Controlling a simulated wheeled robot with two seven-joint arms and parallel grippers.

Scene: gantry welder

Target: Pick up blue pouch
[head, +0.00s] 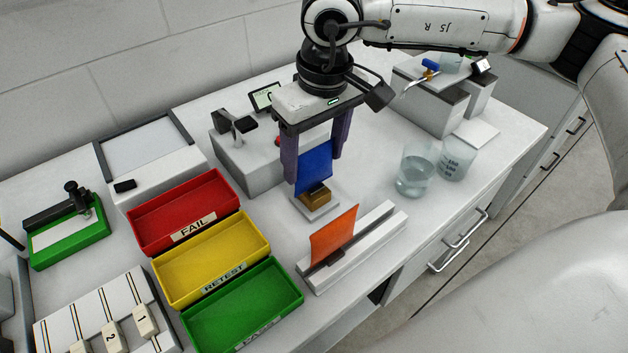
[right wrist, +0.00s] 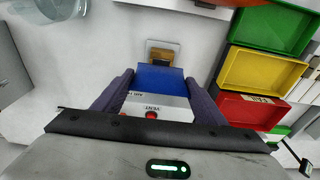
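The blue pouch (head: 314,168) stands upright, its lower edge at a small brass holder (head: 315,199) on a pale base. My right gripper (head: 316,172) points down over it, with one purple finger beside each side edge of the pouch. In the right wrist view the blue pouch (right wrist: 160,77) spans nearly the whole gap between the fingers of my right gripper (right wrist: 160,82). I cannot tell whether the fingers press on it. The pouch does not show clear of the holder. My left gripper is not in view.
An orange pouch (head: 333,236) stands in a white slotted rail (head: 376,231) in front. Red (head: 150,231), yellow (head: 168,292) and green (head: 195,330) bins lie to the left. Two glass beakers (head: 413,172) stand to the right. A white device (head: 240,168) sits just behind the holder.

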